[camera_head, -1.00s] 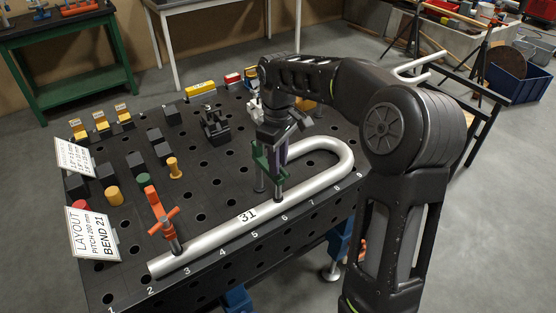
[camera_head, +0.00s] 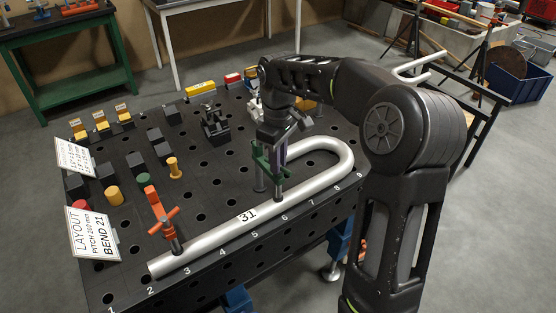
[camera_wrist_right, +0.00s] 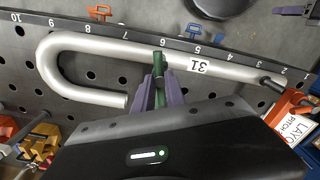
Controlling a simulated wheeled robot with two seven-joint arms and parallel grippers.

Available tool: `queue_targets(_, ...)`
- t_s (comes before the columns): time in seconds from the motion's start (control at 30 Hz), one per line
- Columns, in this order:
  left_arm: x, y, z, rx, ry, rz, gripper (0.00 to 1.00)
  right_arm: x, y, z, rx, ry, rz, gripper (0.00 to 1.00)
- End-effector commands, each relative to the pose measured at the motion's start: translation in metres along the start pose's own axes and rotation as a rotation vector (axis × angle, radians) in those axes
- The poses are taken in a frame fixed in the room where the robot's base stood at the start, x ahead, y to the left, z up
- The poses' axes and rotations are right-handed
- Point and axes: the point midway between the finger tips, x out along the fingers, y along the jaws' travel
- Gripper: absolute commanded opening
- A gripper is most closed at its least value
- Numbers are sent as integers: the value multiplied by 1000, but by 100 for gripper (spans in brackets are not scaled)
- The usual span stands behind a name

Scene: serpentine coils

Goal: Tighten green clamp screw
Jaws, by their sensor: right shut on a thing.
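The green clamp (camera_head: 263,163) stands over the silver U-shaped pipe (camera_head: 216,232) on the bench's front side, near the numbers 5 and 6. My right gripper (camera_head: 279,150) is above the clamp, pointing down, and is shut on the clamp's screw. In the right wrist view, its two purple fingers (camera_wrist_right: 160,92) stand on either side of the green clamp (camera_wrist_right: 158,66). The fingers hide much of the screw, so I cannot tell how tightly the clamp presses on the pipe. My left gripper does not show clearly; a purple-grey piece at the wrist view's upper right corner may be part of it.
An orange clamp (camera_head: 160,215) holds the pipe's left end. The dark perforated bench (camera_head: 130,265) carries black blocks, yellow pegs, a black fixture (camera_head: 214,122) and a white layout card (camera_head: 92,235). Bare holes lie between the blocks and the pipe.

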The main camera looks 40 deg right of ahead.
Motion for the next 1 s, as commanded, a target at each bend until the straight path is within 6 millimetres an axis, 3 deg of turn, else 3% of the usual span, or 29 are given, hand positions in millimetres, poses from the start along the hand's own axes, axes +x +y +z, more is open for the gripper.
queue_targets(0.8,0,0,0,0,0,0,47,0,0,0,1,0,1,0)
queue_targets(0.83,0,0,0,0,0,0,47,0,0,0,1,0,1,18)
queue_targets(1.0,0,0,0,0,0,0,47,0,0,0,1,0,0,32)
